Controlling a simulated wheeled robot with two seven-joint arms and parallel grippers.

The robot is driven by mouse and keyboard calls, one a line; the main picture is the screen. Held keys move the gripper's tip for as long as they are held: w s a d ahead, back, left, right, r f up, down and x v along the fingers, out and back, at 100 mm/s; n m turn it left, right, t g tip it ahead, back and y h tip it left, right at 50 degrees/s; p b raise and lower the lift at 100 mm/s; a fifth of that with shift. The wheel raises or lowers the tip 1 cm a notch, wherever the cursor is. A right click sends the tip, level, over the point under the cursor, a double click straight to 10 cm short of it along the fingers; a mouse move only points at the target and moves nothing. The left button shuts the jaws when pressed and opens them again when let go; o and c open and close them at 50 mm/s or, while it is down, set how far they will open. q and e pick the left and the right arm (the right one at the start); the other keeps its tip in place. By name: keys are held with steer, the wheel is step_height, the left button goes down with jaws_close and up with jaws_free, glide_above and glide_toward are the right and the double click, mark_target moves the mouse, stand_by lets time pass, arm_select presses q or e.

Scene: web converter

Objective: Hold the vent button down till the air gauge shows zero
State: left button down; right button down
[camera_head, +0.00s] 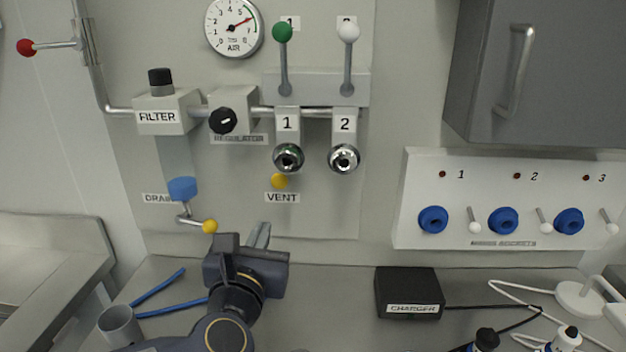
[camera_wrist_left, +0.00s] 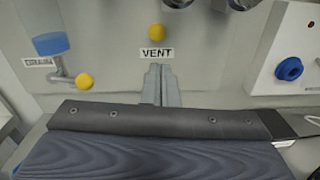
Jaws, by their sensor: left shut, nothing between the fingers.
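The yellow vent button (camera_head: 280,181) sits on the wall panel just above the VENT label (camera_head: 282,197). It also shows in the left wrist view (camera_wrist_left: 156,31). The round air gauge (camera_head: 234,27) is at the top of the panel, its red needle pointing to the upper right, well away from zero. My left gripper (camera_head: 262,229) is shut and empty, below the VENT label and apart from the button. In the left wrist view its closed fingertips (camera_wrist_left: 160,68) point toward the panel just under the label. My right gripper is in neither view.
A drain valve with a yellow knob (camera_head: 209,226) is left of my gripper. Couplings 1 (camera_head: 289,157) and 2 (camera_head: 344,158) are above and right of the button. A charger box (camera_head: 409,292) stands on the bench. The panel right of the button is clear.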

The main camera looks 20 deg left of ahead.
mark_target(278, 183)
arm_select(q)
steer(key=shift+w+r+n+y, duration=0.1)
steer(key=shift+w+n+y, duration=0.2)
steer(key=shift+n, duration=0.4)
steer(key=p+x, duration=0.2)
steer(key=x, duration=1.2)
steer(key=shift+p, duration=0.35)
